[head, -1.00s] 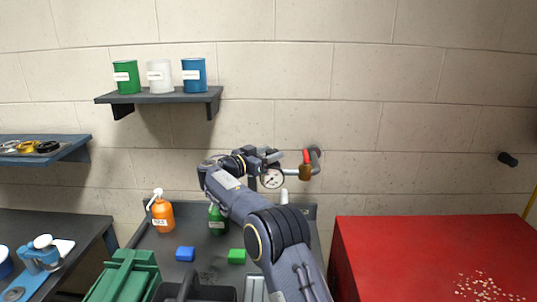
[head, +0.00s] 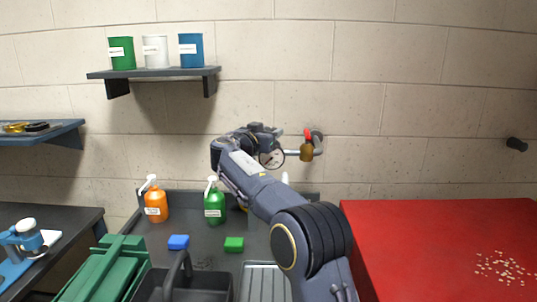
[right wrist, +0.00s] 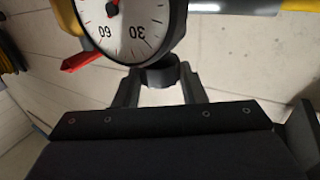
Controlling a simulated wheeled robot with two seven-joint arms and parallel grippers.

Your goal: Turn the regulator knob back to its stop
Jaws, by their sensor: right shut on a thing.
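The regulator knob (right wrist: 160,73) is a dark grey round piece just below the white gauge (right wrist: 128,22) in the right wrist view. My right gripper (right wrist: 160,92) is shut on it, one finger on each side. In the head view the gauge (head: 271,158) is partly covered by my right arm, and the right gripper (head: 264,137) is beside it; the knob is hidden there. A red valve lever (head: 308,134) sits on a brass body (head: 306,152) right of the gauge, on a pipe from the wall. The gauge needle is not clearly readable. My left gripper is not in view.
Below are an orange pump bottle (head: 156,205), a green bottle (head: 214,206), a blue block (head: 178,242) and a green block (head: 234,244). A red table (head: 430,235) stands right. A shelf (head: 150,73) with cans is at upper left.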

